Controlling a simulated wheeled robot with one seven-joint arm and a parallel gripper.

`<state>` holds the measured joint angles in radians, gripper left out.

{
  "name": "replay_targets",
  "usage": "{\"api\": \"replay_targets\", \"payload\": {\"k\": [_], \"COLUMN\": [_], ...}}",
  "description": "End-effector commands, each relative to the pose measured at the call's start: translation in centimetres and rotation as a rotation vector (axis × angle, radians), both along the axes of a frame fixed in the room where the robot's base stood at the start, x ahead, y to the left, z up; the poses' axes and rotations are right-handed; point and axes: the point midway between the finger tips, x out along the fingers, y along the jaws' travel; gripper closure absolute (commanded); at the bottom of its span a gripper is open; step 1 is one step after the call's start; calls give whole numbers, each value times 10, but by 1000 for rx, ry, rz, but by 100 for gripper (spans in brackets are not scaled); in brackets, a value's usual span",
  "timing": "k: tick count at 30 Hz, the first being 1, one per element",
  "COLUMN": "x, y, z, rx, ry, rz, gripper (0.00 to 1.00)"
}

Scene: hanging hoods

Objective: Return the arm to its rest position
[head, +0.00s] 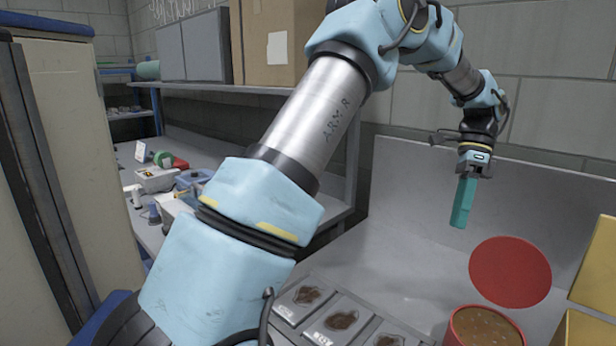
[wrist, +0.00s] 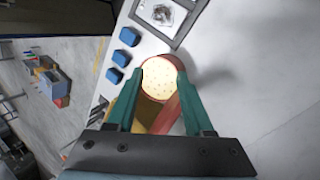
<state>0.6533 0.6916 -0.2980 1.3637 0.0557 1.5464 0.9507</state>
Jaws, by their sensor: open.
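My light blue arm reaches across the head view and bends down at the right. My gripper (head: 461,221) hangs there with teal fingers pointing down, above the grey work surface and apart from it. In the head view the fingers overlap, so the gap between them is hidden. In the wrist view my gripper (wrist: 164,72) shows two teal fingers spread apart. Nothing is held. A round red-rimmed container with speckled pale contents (wrist: 159,81) shows beyond the fingertips.
A red disc (head: 510,271) and a red tub with brown contents (head: 486,330) are below right of my gripper. Yellow boxes (head: 597,265) stand at the right edge. Grey trays (head: 340,321) lie at the front. A shelf with a cardboard box (head: 277,45) is behind my arm.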

Motion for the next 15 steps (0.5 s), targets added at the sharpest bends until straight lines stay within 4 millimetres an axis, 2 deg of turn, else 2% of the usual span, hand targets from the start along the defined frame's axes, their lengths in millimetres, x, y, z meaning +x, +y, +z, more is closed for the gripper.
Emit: {"api": "replay_targets", "payload": {"k": [5, 8, 10, 15], "x": [24, 35, 39, 25], "y": [62, 115, 158, 258], "z": [-13, -23, -32, -52], "rx": [16, 23, 28, 30], "ry": [-125, -218, -286, -432], "rz": [275, 508, 693, 1151], "gripper": [48, 48, 48, 48]}}
